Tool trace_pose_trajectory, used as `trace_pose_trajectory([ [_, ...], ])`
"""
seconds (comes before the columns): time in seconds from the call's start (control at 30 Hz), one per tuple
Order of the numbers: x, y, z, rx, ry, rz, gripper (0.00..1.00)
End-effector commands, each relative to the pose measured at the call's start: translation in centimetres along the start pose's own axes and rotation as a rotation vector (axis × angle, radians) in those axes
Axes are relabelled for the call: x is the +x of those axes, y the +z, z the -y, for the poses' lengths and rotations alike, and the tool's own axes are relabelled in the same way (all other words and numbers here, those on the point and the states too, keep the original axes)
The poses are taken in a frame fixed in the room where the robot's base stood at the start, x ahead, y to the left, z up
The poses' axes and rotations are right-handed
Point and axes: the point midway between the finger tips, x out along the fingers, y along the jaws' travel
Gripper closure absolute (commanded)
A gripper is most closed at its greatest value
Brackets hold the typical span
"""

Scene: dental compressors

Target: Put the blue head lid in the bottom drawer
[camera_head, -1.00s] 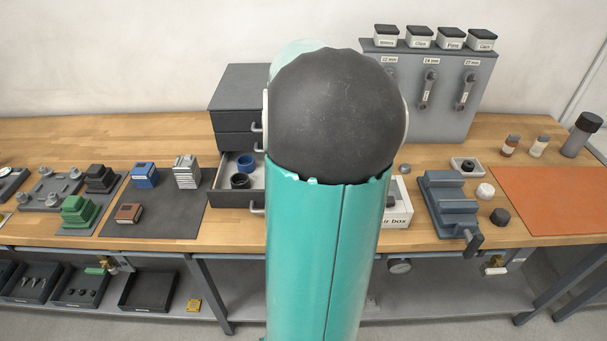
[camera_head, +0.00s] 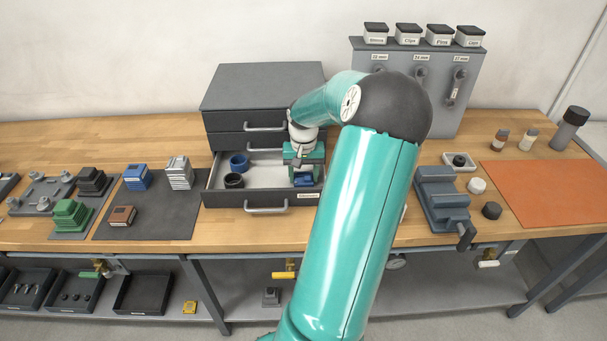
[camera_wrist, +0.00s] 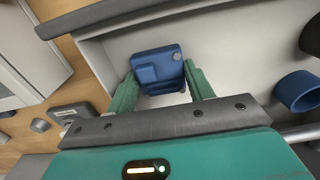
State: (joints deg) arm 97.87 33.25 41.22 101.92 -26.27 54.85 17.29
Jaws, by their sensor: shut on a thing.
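The blue head lid (camera_wrist: 158,66) sits between the two green fingers of my gripper (camera_wrist: 161,84) in the wrist view. My gripper is shut on it. In the head view the lid (camera_head: 303,180) shows below my gripper (camera_head: 303,165), at the right end of the open bottom drawer (camera_head: 265,197). The lid is over or inside the drawer; I cannot tell whether it touches the white floor (camera_wrist: 215,40). My arm hides part of the drawer's right side.
A blue ring (camera_head: 238,162) and a black ring (camera_head: 233,181) lie in the drawer's left part. The closed upper drawers (camera_head: 225,125) stand behind. Another blue block (camera_head: 137,177) rests on the dark mat (camera_head: 160,215). A grey vise (camera_head: 440,200) stands to the right.

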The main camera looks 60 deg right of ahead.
Motion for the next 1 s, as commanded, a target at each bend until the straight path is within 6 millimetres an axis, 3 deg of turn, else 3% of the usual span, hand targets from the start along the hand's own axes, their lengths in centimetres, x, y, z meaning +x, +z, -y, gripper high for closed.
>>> trace_pose_trajectory([
  [0.33, 0.3, 0.0, 0.0, 0.000, 0.001, -0.001, 0.78],
  [0.37, 0.3, 0.0, 0.0, 0.001, 0.001, -0.001, 0.42],
  [0.43, 0.3, 0.0, 0.0, 0.000, 0.001, -0.001, 0.28],
  [0.47, 0.3, 0.0, 0.0, 0.000, 0.001, -0.001, 0.26],
  [0.8, 0.0, 0.0, 0.0, 0.000, 0.000, -0.002, 0.26],
  [1.0, -2.9, -0.1, 0.0, 0.001, 0.004, -0.006, 0.26],
])
